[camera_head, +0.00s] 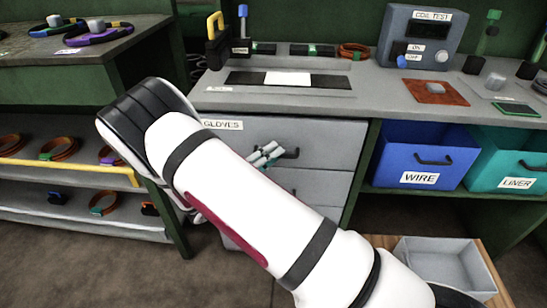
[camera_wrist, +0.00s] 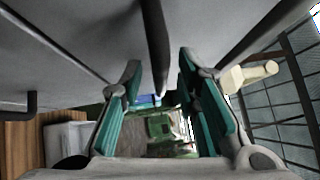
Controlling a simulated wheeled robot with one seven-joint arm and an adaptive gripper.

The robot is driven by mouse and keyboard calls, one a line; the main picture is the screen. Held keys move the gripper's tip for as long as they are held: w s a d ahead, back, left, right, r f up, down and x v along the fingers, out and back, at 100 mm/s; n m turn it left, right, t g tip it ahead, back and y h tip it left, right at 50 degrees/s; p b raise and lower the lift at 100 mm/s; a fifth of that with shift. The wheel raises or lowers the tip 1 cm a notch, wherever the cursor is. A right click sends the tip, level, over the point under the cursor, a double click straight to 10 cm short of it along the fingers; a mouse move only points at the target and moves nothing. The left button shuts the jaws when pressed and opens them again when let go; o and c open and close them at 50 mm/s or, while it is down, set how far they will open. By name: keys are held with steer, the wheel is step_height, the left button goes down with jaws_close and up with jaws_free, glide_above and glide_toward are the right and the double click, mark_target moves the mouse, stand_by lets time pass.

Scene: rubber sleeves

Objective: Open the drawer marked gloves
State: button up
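The grey drawer marked GLOVES (camera_head: 222,125) is the top one under the bench in the head view. Its front looks flush with the cabinet, shut. Its dark bar handle (camera_head: 291,154) sticks out, partly hidden by my gripper (camera_head: 266,155), which is at the handle's left end. In the wrist view, a dark handle bar (camera_wrist: 155,45) reaches between the two teal fingers of my gripper (camera_wrist: 158,78). The fingers are apart, with a visible gap to the bar on each side. My white arm hides the drawer's lower left part.
More grey drawers lie below; a second dark handle (camera_wrist: 18,103) shows in the wrist view. A blue WIRE bin (camera_head: 415,150) and a teal LINER bin (camera_head: 515,150) stand right. A grey open box (camera_head: 440,258) is at lower right. A yellow-edged shelf (camera_head: 70,168) is left.

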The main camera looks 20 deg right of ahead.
steer(key=shift+w+d, duration=0.15)
steer(key=shift+d, duration=0.2)
jaws_close()
